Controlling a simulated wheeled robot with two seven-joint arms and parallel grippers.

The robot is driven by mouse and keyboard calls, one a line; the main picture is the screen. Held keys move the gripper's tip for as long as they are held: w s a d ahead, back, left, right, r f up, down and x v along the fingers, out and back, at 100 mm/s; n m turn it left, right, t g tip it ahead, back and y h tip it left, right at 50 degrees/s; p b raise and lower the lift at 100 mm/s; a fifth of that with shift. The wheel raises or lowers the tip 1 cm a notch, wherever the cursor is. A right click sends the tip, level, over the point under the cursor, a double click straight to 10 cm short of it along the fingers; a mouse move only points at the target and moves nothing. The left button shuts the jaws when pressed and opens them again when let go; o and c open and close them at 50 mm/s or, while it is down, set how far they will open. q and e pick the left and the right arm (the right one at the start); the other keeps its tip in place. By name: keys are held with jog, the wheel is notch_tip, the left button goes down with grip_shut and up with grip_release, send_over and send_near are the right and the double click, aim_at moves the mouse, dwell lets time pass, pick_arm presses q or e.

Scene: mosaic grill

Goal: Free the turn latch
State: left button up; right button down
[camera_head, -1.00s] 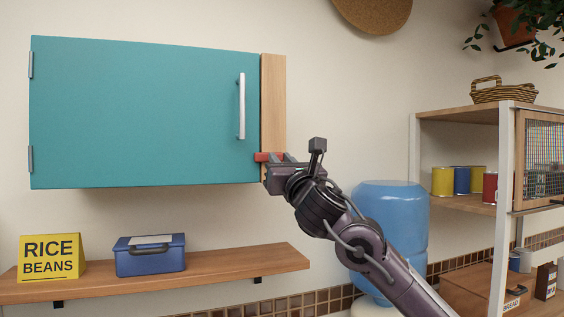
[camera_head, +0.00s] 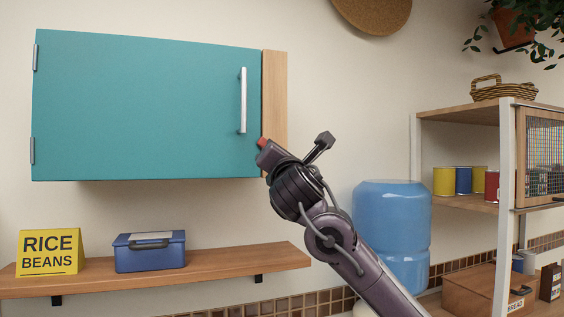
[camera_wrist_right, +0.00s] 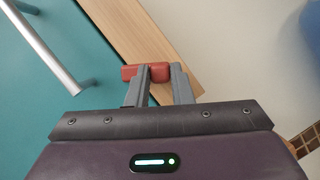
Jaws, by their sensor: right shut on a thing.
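The red turn latch (camera_head: 262,142) sits by the lower right corner of the teal cabinet door (camera_head: 140,105), at the wooden side strip (camera_head: 273,90). My right gripper (camera_head: 264,148) is at the latch, its hand rolled over and mostly hiding it. In the right wrist view both grey fingers (camera_wrist_right: 157,88) are shut on the red latch (camera_wrist_right: 132,72), which lies slantwise to the strip. I cannot tell whether the latch still overlaps the door edge. The door looks closed; its silver bar handle (camera_head: 243,100) is above the gripper. My left gripper is not in view.
A shelf (camera_head: 200,275) below the cabinet holds a yellow rice and beans box (camera_head: 50,252) and a blue case (camera_head: 150,252). A blue water bottle (camera_head: 392,225) stands right of my arm, beside a shelving rack (camera_head: 505,190). The wall between is clear.

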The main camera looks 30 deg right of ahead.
jog(key=m+g, duration=0.1)
jog(key=m, duration=0.3)
jog(key=m+g, duration=0.2)
jog(key=m, duration=0.2)
jog(key=m+g+h, duration=0.1)
jog(key=m+g, duration=0.1)
jog(key=m, duration=0.2)
jog(key=shift+a+r+m, duration=0.2)
jog(key=shift+r+m, duration=0.05)
jog(key=shift+m, duration=0.15)
jog(key=c, duration=1.3)
grip_release()
jog(key=shift+d, duration=0.1)
